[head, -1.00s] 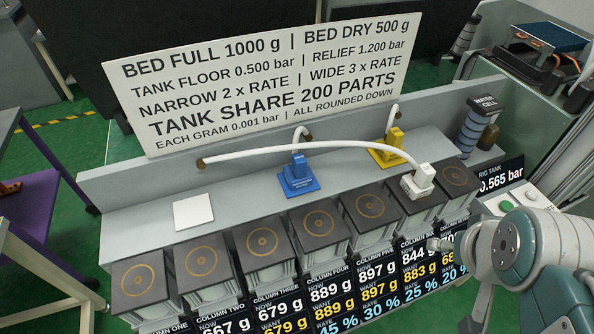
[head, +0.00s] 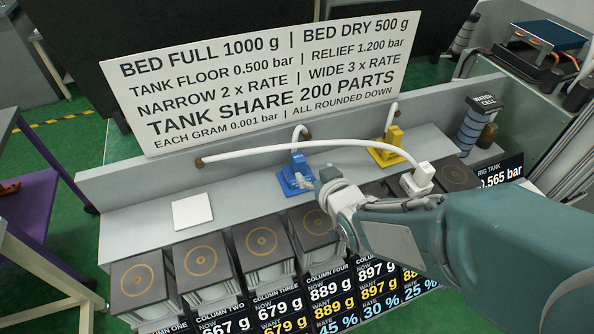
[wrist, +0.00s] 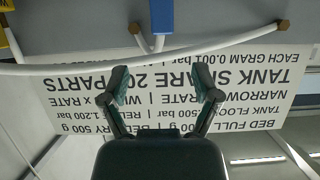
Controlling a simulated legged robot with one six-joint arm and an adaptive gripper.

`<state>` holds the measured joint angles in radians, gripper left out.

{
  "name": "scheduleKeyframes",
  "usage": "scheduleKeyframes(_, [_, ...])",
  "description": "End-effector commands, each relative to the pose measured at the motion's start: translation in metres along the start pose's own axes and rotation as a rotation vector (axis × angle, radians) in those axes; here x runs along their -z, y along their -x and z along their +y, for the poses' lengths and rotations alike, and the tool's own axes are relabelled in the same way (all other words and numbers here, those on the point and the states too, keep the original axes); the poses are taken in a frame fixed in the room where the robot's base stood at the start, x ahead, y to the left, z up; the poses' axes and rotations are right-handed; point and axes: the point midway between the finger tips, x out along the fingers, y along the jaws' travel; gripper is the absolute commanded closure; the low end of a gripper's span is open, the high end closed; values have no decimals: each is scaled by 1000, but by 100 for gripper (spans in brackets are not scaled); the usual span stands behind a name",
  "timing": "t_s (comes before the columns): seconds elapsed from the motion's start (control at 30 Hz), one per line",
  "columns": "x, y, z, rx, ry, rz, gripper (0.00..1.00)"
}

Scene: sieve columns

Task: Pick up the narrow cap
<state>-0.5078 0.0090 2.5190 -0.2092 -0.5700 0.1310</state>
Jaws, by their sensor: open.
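A blue cap (head: 298,163) stands upright on a blue base on the grey shelf, with a pale hose behind it. A yellow cap (head: 392,142) stands on a yellow base further right. I cannot read a label telling which is narrow. My gripper (head: 318,182) is just right of the blue cap in the head view and partly covers its base; contact cannot be told. In the wrist view my gripper (wrist: 162,88) is open with empty jaws. The blue cap (wrist: 162,16) shows at the top centre, beyond the fingertips, and part of the yellow one (wrist: 6,38) at the left edge.
A white hose (head: 300,148) arches over the shelf to a white cap (head: 419,178) on a right-hand column. Dark-topped columns (head: 201,259) line the front. A white pad (head: 193,211) lies at left. A sign (head: 260,80) stands behind.

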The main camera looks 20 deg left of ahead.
Motion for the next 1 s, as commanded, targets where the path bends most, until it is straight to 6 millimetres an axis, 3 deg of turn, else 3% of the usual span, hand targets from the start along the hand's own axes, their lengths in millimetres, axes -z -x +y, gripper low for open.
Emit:
scheduleKeyframes(0.33, [0,-44,0,0,0,1,20])
scheduleKeyframes(0.57, [-1,-59,-1,0,1,1,20])
scheduleKeyframes(0.83, [-4,-94,-5,0,1,1,20])
scheduleKeyframes(1.0, [-4,-106,-4,-1,0,2,20])
